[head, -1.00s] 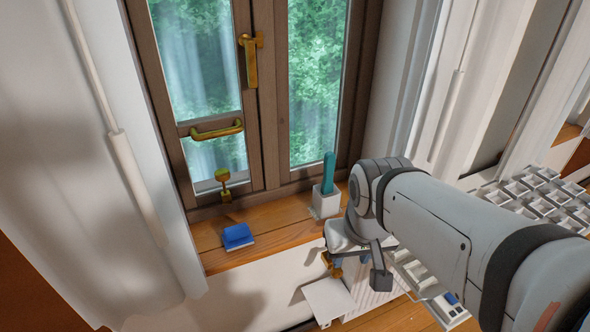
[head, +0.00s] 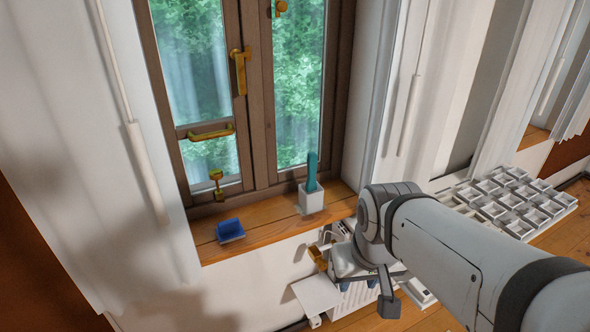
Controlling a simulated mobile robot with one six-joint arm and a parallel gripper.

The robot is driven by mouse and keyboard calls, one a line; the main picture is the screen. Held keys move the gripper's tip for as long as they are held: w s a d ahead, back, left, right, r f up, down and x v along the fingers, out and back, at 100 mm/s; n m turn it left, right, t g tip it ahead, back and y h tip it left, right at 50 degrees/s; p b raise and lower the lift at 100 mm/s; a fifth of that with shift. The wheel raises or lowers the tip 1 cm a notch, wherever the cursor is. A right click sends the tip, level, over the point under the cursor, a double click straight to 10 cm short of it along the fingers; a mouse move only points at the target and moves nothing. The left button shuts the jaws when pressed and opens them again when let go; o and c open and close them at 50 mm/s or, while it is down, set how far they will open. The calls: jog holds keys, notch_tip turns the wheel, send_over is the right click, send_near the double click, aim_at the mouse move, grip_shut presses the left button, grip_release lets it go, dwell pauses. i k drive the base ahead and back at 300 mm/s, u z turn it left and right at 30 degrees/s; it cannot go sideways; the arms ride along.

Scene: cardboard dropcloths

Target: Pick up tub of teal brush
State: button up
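A teal brush (head: 311,172) stands upright in a small white tub (head: 311,199) on the wooden window sill. The tub is near the right part of the sill, close to the window frame. My gripper (head: 352,287) hangs below and to the right of the tub, in front of the sill and apart from it. The gripper is partly hidden by my own arm, and its finger opening cannot be made out.
A blue object (head: 230,231) lies on the sill (head: 268,231) left of the tub, with bare wood between. A brass window handle (head: 211,134) is above. White trays (head: 505,200) lie at the right. A white panel (head: 316,294) is below the sill.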

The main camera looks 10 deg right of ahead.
aim_at(311, 204)
jog(key=i, duration=0.9)
jog(key=u, duration=0.05)
